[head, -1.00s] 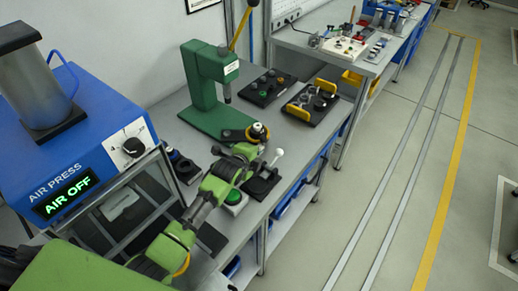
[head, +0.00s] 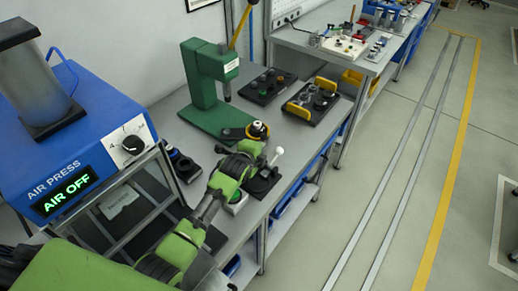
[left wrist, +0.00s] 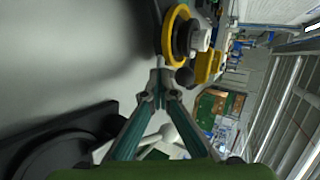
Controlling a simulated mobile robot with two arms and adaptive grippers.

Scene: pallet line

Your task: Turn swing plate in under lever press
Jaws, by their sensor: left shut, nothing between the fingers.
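The green lever press (head: 205,90) stands on the bench, its yellow lever rising at the back. The swing plate (head: 235,133) is a dark arm with a yellow-ringed round end (head: 258,130), at the front right of the press base. This end is out to the side, not under the ram. In the left wrist view, the yellow ring (left wrist: 176,35) shows just beyond my fingertips. My left gripper (left wrist: 163,76) is shut and empty, with its tips close to the ring and a dark ball; contact cannot be told. In the head view my own wrist hides the fingers. My right gripper is not in view.
A black fixture with a white-knobbed lever (head: 264,178) stands close right of my wrist. The blue air press (head: 80,150) is at left. Two black trays with parts (head: 268,84) (head: 325,100) lie behind. The floor at right is clear.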

